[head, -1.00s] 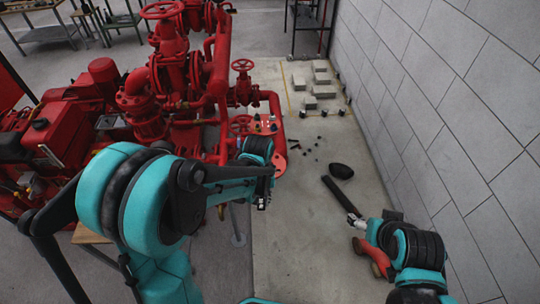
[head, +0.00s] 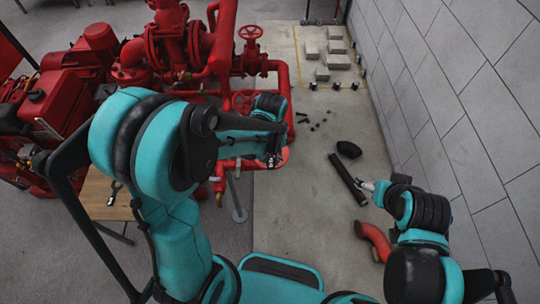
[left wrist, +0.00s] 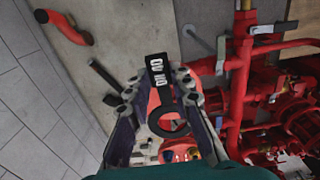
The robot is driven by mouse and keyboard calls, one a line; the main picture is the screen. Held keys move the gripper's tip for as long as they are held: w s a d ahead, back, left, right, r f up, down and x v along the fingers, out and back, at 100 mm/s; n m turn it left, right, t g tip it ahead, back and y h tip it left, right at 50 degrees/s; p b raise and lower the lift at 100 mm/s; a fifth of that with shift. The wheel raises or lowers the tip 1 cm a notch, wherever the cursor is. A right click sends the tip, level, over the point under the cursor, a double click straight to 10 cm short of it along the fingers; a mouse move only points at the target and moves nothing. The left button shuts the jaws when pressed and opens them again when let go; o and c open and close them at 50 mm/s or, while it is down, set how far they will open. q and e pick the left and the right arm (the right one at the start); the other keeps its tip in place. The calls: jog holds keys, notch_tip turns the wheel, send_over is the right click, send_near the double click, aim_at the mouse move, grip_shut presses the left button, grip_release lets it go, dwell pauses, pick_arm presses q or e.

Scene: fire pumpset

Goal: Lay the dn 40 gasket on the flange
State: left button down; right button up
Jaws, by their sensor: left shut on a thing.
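The dn 40 gasket is a black ring (left wrist: 168,122) with a black tag (left wrist: 158,78) lettered in white, seen in the left wrist view. My left gripper (left wrist: 158,92) is shut on it, with a finger on each side of the tag. A red flange face (left wrist: 155,102) shows behind the tag and ring; whether the ring touches it I cannot tell. In the head view my left gripper (head: 272,158) is over the red flange (head: 284,157), mostly covering it. My right gripper (head: 368,184) is beside a black bar; its finger opening is too small to judge.
The red pumpset (head: 165,45) with pipes and handwheels stands left and behind. A black bar (head: 346,179), a dark oval object (head: 348,149) and a red elbow (head: 374,242) lie on the floor. Grey blocks (head: 338,61) lie farther back. A block wall (head: 460,90) bounds the right.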

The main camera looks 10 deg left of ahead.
pick_arm(q)
jog(key=shift+f, duration=0.1)
jog(key=shift+s+f+b, duration=0.15)
jog(key=shift+f+b, duration=0.45)
jog(key=shift+b, duration=0.1)
notch_tip(320, 180, down, 4)
jog(key=b, duration=0.4)
jog(key=shift+f, duration=0.25)
jog(key=shift+d+f+b, duration=0.1)
jog(key=shift+f+b, duration=0.5)
jog(key=shift+b, duration=0.1)
dwell(0.5)
jog(key=c, duration=1.3)
grip_release()
jog(key=shift+o, duration=0.2)
